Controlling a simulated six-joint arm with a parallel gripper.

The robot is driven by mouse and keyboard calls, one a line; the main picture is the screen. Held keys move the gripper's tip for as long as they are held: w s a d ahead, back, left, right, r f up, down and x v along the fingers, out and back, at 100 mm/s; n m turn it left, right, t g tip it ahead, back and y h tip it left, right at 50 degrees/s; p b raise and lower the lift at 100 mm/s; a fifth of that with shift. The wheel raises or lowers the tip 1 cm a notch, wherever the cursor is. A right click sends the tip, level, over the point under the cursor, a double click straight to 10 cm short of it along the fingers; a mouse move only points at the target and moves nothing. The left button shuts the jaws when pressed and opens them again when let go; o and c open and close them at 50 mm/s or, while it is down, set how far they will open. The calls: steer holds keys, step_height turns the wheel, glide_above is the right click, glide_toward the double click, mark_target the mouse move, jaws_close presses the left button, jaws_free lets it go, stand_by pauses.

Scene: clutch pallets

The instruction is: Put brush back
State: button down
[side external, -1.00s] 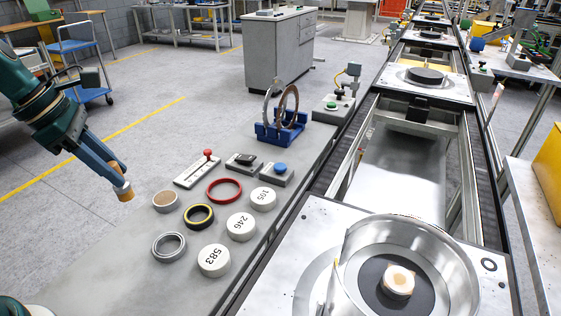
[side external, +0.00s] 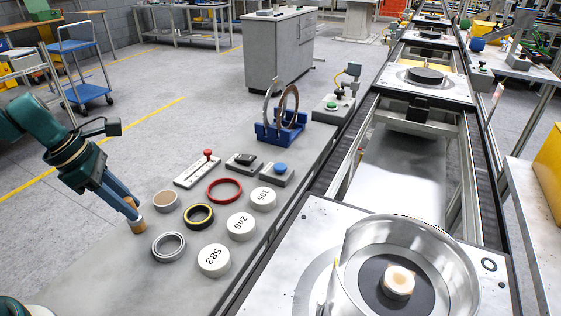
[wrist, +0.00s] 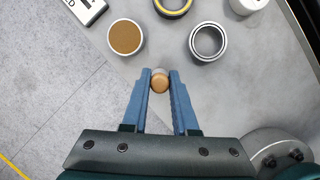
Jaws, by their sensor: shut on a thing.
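My gripper (side external: 132,212) is shut on the brush (side external: 137,227), a short round piece with a tan wooden body. In the wrist view the brush (wrist: 160,83) sits between the two blue fingertips (wrist: 160,76), seen end-on, with a paler part behind it. It is upright or nearly so, over the left part of the grey table (side external: 110,260). I cannot tell whether its lower end touches the table.
A grey ring (side external: 155,248), a yellow-black ring (side external: 187,217) and a red ring (side external: 209,194) lie nearby. White numbered discs (side external: 213,261) are further right. A slider box (side external: 192,174) with a red knob stands behind. The table's front left is clear.

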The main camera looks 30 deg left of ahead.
steer(key=shift+f, duration=0.15)
steer(key=c, duration=0.7)
jaws_free()
steer(key=v, duration=1.1)
steer(key=s+d+m+y, duration=0.1)
steer(key=d+m, duration=0.3)
steer(key=m, duration=0.5)
steer(key=s+d+r+m+t+y, duration=0.1)
steer(key=s+d+m, duration=0.2)
steer(key=m, duration=0.6)
steer(key=s+d+m+t, duration=0.1)
steer(key=s+d+m, duration=0.2)
steer(key=m, duration=0.5)
steer(key=shift+s+d+r+m+y, duration=0.1)
steer(key=shift+s+d+m+y, duration=0.1)
steer(key=shift+d, duration=0.25)
steer(key=shift+s+d+r+m+y, duration=0.1)
steer(key=shift+s+d+m+y, duration=0.1)
steer(key=shift+d, duration=0.2)
